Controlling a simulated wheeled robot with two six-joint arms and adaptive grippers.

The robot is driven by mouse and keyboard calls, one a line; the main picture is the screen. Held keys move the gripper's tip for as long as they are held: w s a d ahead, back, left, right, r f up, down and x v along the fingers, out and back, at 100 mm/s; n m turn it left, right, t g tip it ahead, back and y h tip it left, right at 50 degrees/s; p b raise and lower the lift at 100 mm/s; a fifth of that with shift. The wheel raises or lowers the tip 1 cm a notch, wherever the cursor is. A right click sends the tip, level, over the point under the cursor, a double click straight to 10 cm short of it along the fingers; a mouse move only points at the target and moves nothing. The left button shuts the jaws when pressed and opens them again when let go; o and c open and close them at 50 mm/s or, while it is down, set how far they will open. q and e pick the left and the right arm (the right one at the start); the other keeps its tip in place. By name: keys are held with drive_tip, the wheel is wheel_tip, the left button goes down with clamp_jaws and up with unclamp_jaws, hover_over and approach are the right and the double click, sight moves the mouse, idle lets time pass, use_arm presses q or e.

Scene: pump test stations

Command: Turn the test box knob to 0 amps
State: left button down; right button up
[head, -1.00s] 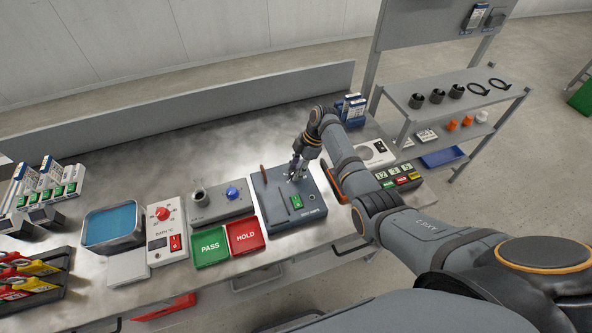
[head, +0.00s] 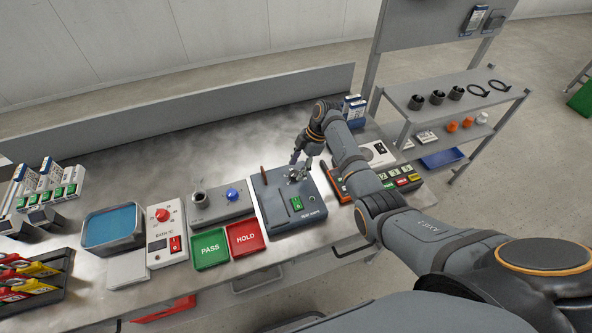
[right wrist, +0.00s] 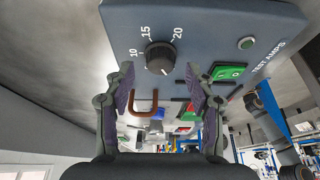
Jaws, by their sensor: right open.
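The test box (head: 268,213) is a dark blue-grey box on the bench, labelled TEST AMPS, with a green rocker switch (head: 297,203). Its round black knob (right wrist: 160,58) shows in the right wrist view beside the marks 10, 15 and 20. A white line on the knob points toward the lower right of that picture, away from those marks. My right gripper (head: 301,161) is open above the far part of the box. In the right wrist view its fingertips (right wrist: 159,75) stand on either side of the knob, apart from it. My left gripper is not in view.
Left of the box are green PASS (head: 209,248) and red HOLD (head: 245,238) trays, a grey unit with a blue knob (head: 232,194) and a white bath controller (head: 165,243). A button panel (head: 403,178) stands right.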

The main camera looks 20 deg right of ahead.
drive_tip(key=v, duration=0.9)
drive_tip(key=shift+d+r, duration=0.15)
drive_tip(key=shift+r, duration=0.25)
drive_tip(key=shift+s, duration=0.1)
